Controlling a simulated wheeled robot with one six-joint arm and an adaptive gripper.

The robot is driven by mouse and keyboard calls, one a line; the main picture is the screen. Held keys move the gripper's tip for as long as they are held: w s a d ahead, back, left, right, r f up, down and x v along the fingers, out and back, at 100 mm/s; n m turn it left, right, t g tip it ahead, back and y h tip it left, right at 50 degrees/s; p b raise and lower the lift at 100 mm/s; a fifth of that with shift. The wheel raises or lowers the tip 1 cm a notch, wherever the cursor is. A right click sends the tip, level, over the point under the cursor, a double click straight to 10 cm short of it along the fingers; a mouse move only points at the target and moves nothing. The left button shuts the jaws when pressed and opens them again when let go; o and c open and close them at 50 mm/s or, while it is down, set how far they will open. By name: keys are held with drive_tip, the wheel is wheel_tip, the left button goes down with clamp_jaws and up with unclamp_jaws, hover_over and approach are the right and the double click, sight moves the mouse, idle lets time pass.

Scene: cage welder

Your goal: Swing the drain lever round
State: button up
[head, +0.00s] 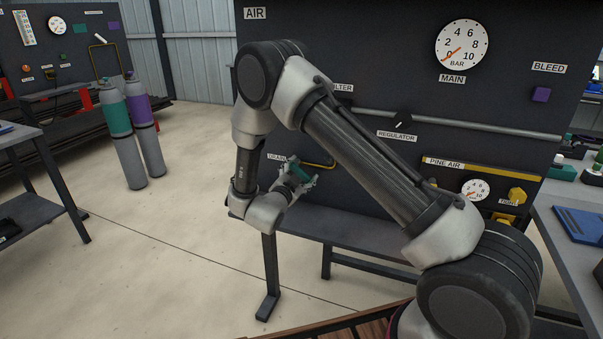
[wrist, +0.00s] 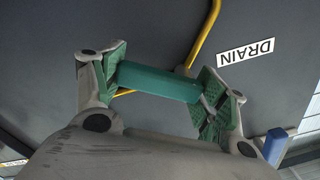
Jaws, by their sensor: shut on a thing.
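The drain lever shows as a teal bar (wrist: 158,82) in the wrist view, close to the dark panel beside the DRAIN label (wrist: 245,52). My gripper (head: 298,176) is at the panel's lower left in the head view. In the wrist view its green-padded fingers are shut on the teal bar, one pad at each end. The lever's pivot is hidden behind the bar and fingers. In the head view the lever is mostly covered by my gripper.
A yellow pipe (wrist: 205,35) runs on the panel behind the bar. A blue block (wrist: 275,145) is at the lower right of the wrist view. A grey bench (head: 345,236) lies below the panel. Two gas cylinders (head: 130,150) stand left, with open floor between.

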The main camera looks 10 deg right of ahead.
drive_tip(key=m, duration=0.3)
drive_tip(key=f+m, duration=0.1)
drive_tip(key=m, duration=0.1)
drive_tip(key=shift+w+a+m, duration=0.3)
drive_tip(key=shift+a, duration=0.1)
drive_tip(key=shift+w+a+f+m, duration=0.1)
drive_tip(key=shift+a+m, duration=0.05)
drive_tip(key=shift+m, duration=0.7)
drive_tip(key=shift+w+a+f+m, duration=0.1)
drive_tip(key=shift+w+a+m, duration=0.1)
drive_tip(key=shift+m, duration=0.7)
drive_tip(key=shift+w+a+f+m, duration=0.1)
drive_tip(key=shift+a+m, duration=0.05)
drive_tip(key=shift+m, duration=0.7)
drive_tip(key=o, duration=1.4)
drive_tip(key=shift+o, duration=0.2)
drive_tip(key=shift+r, duration=0.1)
drive_tip(key=v, duration=1.2)
